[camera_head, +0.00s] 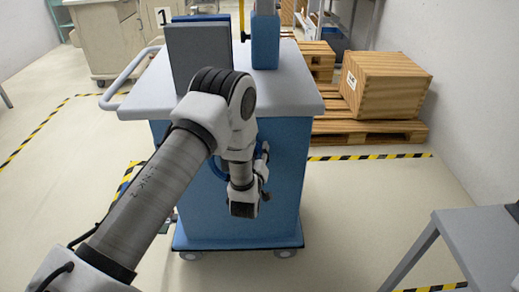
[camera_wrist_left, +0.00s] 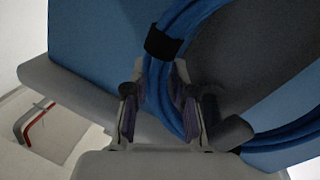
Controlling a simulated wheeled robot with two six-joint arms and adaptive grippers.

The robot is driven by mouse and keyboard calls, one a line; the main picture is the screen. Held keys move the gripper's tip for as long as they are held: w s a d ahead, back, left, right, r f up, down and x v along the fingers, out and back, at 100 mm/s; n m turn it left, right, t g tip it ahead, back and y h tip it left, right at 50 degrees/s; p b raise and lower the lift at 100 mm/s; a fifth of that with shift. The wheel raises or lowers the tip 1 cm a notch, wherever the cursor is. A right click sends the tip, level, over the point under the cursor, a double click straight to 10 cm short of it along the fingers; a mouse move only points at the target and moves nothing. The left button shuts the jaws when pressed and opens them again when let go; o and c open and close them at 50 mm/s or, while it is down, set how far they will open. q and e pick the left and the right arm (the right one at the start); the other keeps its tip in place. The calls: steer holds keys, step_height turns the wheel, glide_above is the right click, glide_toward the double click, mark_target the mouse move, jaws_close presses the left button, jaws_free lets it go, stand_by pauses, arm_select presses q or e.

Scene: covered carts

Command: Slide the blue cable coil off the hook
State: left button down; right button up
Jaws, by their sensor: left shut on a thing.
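The blue cable coil (camera_wrist_left: 186,22) is bound with a black strap (camera_wrist_left: 163,43) and fills the upper right of the left wrist view. My left gripper (camera_wrist_left: 156,95) is shut on the cable just below the strap, with one finger on each side. In the head view a bit of the coil (camera_head: 216,168) shows beside my left arm, against the front of the blue cart (camera_head: 285,190). My left gripper (camera_head: 262,175) is mostly hidden there behind its own wrist. A dark grey peg (camera_wrist_left: 235,133), perhaps the hook, sits right of the fingers. My right gripper is not in view.
The cart's grey top (camera_head: 285,95) carries a grey upright block (camera_head: 190,55) and a blue one (camera_head: 265,40). A wooden crate (camera_head: 385,85) stands on a pallet at the right. A grey table (camera_head: 480,240) is at the lower right.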

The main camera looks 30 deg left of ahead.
arm_select(q)
steer(key=d+p+v, duration=0.1)
steer(key=d+v, duration=0.1)
steer(key=v, duration=0.7)
steer(key=shift+w, duration=0.3)
steer(key=shift+r, duration=0.1)
